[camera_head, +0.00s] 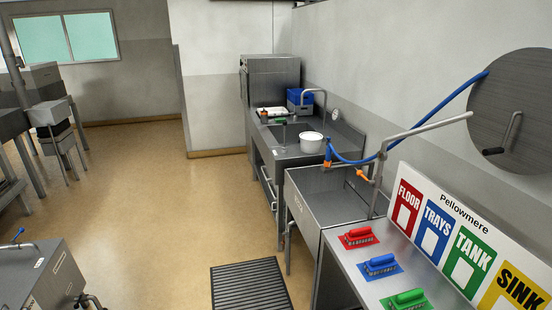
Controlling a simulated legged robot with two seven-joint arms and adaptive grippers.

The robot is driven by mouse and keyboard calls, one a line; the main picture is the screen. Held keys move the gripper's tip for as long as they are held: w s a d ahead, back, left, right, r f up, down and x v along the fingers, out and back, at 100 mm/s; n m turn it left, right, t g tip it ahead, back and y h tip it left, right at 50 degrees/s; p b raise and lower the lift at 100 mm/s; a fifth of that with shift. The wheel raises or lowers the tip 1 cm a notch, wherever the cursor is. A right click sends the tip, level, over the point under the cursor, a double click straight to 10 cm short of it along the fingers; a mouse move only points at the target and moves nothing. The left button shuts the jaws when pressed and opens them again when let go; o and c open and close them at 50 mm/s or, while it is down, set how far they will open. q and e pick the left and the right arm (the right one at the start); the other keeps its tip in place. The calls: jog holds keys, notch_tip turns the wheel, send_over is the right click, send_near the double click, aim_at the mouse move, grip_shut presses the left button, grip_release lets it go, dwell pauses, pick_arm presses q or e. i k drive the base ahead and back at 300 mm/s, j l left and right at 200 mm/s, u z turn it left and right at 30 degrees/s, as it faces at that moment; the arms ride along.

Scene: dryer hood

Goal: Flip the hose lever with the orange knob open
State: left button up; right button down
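A small orange knob (362,175) sits low by the upright of a grey pipe, at the back of the steel sink; I take it as the hose lever's knob. Its lever is too small to tell whether it is open or shut. The blue hose (437,118) runs from a large round grey reel (512,108) on the right wall down behind the pipe. Neither of my grippers is in view.
A white bucket (311,142) stands beyond the sink. A dark floor mat (248,286) lies left of the counter; open floor extends beyond.

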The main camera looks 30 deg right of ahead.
aim_at(360, 174)
jog(key=i+z, duration=0.45)
jog(key=i+j+z, duration=0.15)
jog(key=i+z, duration=0.25)
jog(key=i, duration=0.2)
jog(key=i+j+z, duration=0.25)
jog(key=i+z, duration=0.2)
jog(key=i+j+z, duration=0.8)
jog(key=j, duration=0.25)
jog(key=i+j+z, duration=0.15)
jog(key=j, duration=0.2)
jog(key=i+j+z, duration=0.15)
jog(key=j, duration=0.2)
jog(key=j+z, duration=0.2)
jog(key=j, duration=0.15)
jog(key=i, duration=0.05)
